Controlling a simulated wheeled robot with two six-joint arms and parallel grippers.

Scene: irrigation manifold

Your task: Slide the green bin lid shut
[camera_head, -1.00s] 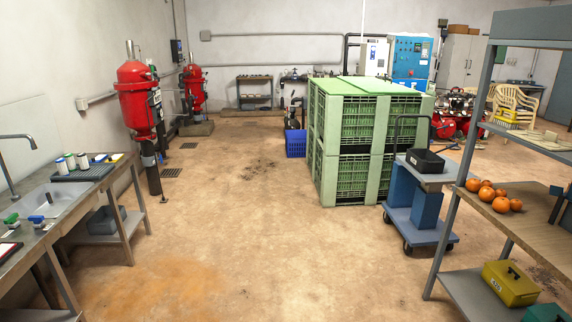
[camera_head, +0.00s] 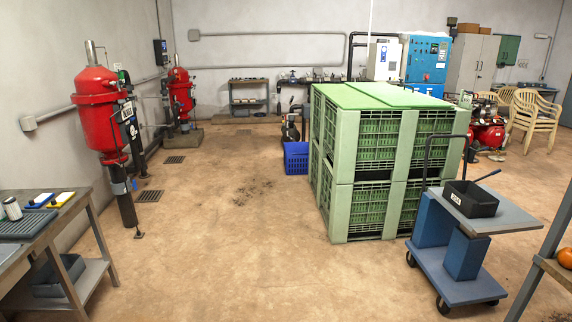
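The green bin (camera_head: 362,178) stands on the floor right of the middle, a tall slatted box of two stacked tiers. Its green lid (camera_head: 372,95) lies on top as flat light green panels with a seam between them. From this angle I cannot tell how much of the top is uncovered. Neither of my grippers shows in the view.
A blue trolley (camera_head: 458,270) with a black tray (camera_head: 470,198) stands close to the bin's right front. A blue crate (camera_head: 296,160) sits at its left. A workbench (camera_head: 45,235) is at the left, a shelf (camera_head: 553,262) at the right edge. The floor between is clear.

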